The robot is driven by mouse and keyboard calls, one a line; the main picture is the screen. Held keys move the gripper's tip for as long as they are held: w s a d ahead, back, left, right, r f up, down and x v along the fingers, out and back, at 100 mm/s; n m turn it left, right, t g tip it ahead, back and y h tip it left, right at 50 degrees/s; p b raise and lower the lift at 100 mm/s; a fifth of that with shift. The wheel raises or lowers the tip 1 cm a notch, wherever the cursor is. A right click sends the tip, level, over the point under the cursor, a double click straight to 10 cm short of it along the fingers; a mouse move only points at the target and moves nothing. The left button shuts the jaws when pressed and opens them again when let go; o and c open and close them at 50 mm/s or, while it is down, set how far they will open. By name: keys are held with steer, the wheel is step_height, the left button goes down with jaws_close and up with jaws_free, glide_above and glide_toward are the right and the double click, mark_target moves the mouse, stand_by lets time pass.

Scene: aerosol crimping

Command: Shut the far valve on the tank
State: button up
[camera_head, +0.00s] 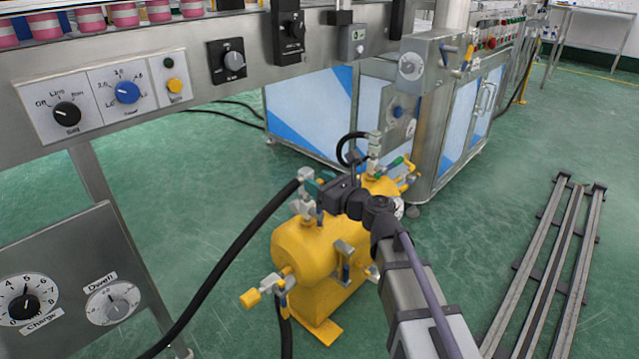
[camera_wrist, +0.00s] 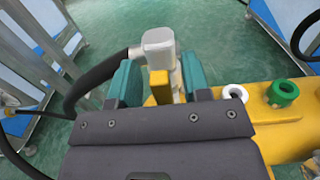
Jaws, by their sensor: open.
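The yellow tank (camera_head: 303,248) stands on the floor in front of my arm; part of it also shows in the wrist view (camera_wrist: 295,130). My gripper (camera_head: 312,187) is open over the tank's upper left end. In the wrist view its teal fingers (camera_wrist: 159,82) stand either side of a yellow valve handle (camera_wrist: 159,88), with a pale grey hose fitting (camera_wrist: 158,42) just beyond. I cannot tell whether the fingers touch the handle. Another hose fitting (camera_head: 374,145) with a green-handled valve (camera_head: 397,162) is at the tank's back. I cannot tell which valve the task calls far.
A black hose (camera_head: 232,262) runs from the fitting by my gripper to lower left. A yellow handle (camera_head: 250,298) sticks out at the tank's near end. Control panels (camera_head: 115,95) are at left, a steel cabinet (camera_head: 460,125) behind. Rails (camera_head: 548,262) lie on the floor at right.

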steer(key=shift+c, duration=0.2)
jaws_close()
steer(key=shift+s, duration=0.1)
